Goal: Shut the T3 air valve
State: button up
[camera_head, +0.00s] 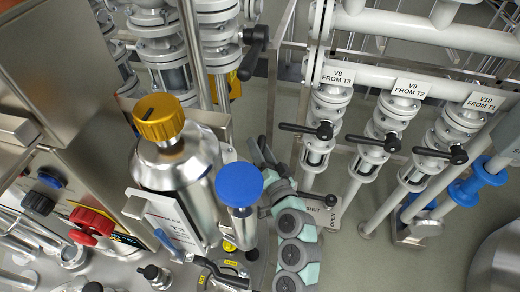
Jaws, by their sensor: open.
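A plate marked T3 (172,232) stands at the lower left, beside a steel vessel (180,178) with a yellow knob (158,117) on top. A blue round knob (239,184) stands on a steel cylinder just right of the vessel. I cannot tell from the labels which of these is the T3 air valve. My gripper (264,153) appears small and dark behind and right of the blue knob. It is open, holds nothing that I can see, and is partly hidden.
Valves labelled V8 FROM T3 (338,76), V9 FROM T2 (409,89) and V10 FROM T1 (483,102), with black levers, stand on pipes at the right. A SHUT/OPEN plate (326,205) is below V8. Bare floor (350,260) shows at the lower right.

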grip_shut()
dwell(0.5)
dwell(1.0)
